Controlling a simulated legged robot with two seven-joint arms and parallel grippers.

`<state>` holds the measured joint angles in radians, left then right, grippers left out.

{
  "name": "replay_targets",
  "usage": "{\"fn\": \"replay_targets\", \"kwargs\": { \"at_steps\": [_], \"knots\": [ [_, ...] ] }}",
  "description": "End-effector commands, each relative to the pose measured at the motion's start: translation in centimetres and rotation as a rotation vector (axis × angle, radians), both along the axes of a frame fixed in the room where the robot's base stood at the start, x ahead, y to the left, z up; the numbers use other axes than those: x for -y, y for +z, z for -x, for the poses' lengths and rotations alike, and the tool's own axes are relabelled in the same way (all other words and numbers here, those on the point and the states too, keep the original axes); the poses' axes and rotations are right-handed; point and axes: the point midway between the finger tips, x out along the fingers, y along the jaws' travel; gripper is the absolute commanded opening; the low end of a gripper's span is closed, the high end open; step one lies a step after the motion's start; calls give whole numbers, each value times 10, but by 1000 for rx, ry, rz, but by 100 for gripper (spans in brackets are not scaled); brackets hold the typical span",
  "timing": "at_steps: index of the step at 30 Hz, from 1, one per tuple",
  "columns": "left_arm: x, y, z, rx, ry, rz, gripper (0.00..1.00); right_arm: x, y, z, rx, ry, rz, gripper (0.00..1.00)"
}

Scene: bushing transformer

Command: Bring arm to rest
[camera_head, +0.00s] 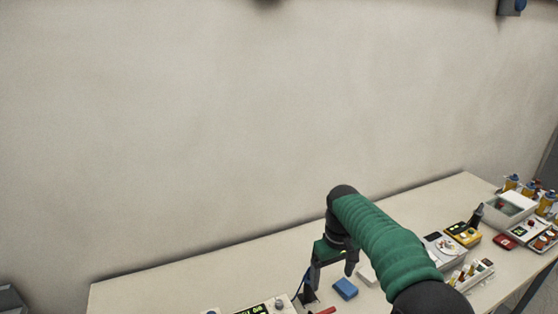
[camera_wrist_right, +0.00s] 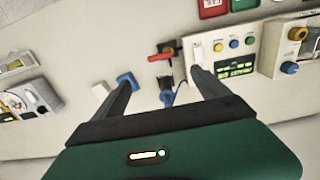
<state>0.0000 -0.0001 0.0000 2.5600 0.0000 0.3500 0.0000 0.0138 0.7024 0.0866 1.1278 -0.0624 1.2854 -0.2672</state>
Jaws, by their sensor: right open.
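My right arm, in a green sleeve, reaches in from the lower right in the head view. My right gripper (camera_head: 331,279) points down over the table (camera_head: 150,292). In the right wrist view my right gripper (camera_wrist_right: 160,86) has its two dark fingers spread wide, with nothing held between them. A blue block (camera_head: 345,288) lies on the table just right of the gripper in the head view. The block also shows in the right wrist view (camera_wrist_right: 127,82), near the left finger. My left gripper is in neither view.
An instrument with a green display (camera_head: 258,309) stands at the table's front edge; the display also shows in the wrist view (camera_wrist_right: 236,68). A yellow meter (camera_head: 463,234), a grey box (camera_head: 509,208) and a red item (camera_head: 505,242) crowd the right end. The table's left part is clear.

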Motion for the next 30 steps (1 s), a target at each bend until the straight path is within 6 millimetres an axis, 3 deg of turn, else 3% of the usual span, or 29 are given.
{"fn": "replay_targets", "kwargs": {
  "at_steps": [5, 12, 16, 20, 30],
  "knots": [
    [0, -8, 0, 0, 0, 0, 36, 3, -29, 61, 65, -89, -2, 85],
    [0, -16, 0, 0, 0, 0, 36, 14, -80, 181, 158, -247, -27, 85],
    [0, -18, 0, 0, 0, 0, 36, 17, -100, 231, 191, -309, -39, 85],
    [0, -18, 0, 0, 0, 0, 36, 18, -108, 251, 204, -333, -45, 85],
    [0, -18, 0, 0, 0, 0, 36, 18, -109, 252, 203, -335, -45, 85]
  ]
}}
